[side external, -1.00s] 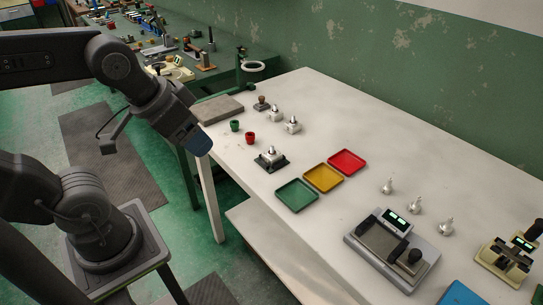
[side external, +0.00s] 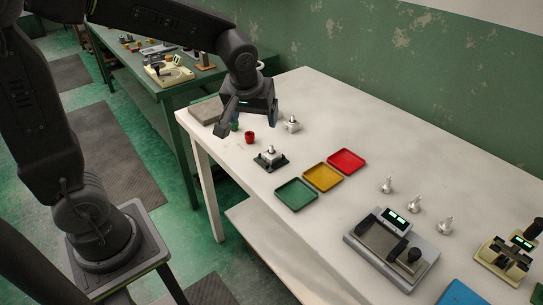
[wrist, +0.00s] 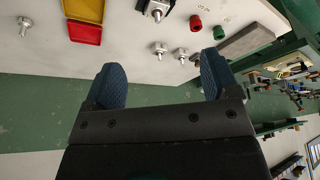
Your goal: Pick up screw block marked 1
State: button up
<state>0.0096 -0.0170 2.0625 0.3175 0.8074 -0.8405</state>
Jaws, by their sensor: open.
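A screw block (side external: 291,124), a pale block with a metal stud on top, stands on the white table just right of my gripper (side external: 247,122). In the wrist view, small metal studded blocks (wrist: 160,49) and (wrist: 181,54) show beyond and between my fingers. My gripper is open and empty above the table, fingers apart (wrist: 161,82). In the side view it hides the pieces behind it. No number 1 can be read on any block.
A red cup (side external: 250,138), a green cup (side external: 235,126) and a grey slab (side external: 205,112) lie near the gripper. Green (side external: 296,195), yellow (side external: 323,178) and red (side external: 347,162) trays stand to the right. Beyond are metal pieces (side external: 415,205) and a scale (side external: 380,243).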

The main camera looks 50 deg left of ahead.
aim_at(271, 146)
jog(key=w+a+f+n, duration=0.1)
jog(key=w+f, duration=0.1)
jog(key=f, duration=0.2)
jog(key=w+a+f, duration=0.1)
jog(key=w+f, duration=0.2)
jog(key=f, duration=0.2)
jog(key=w+a+f+n, duration=0.1)
jog(key=w+f, duration=0.2)
jog(key=f, duration=0.1)
jog(key=shift+a+f+n+g+y, duration=0.2)
jog(key=shift+a+n+g+y, duration=0.1)
jog(key=shift+a+g+y, duration=0.1)
jog(key=x, duration=0.5)
jog(key=shift+w+a+r, duration=0.1)
jog(key=shift+w+a, duration=0.1)
jog(key=c, duration=0.9)
jog(key=shift+c, duration=0.6)
jog(key=shift+r, duration=0.1)
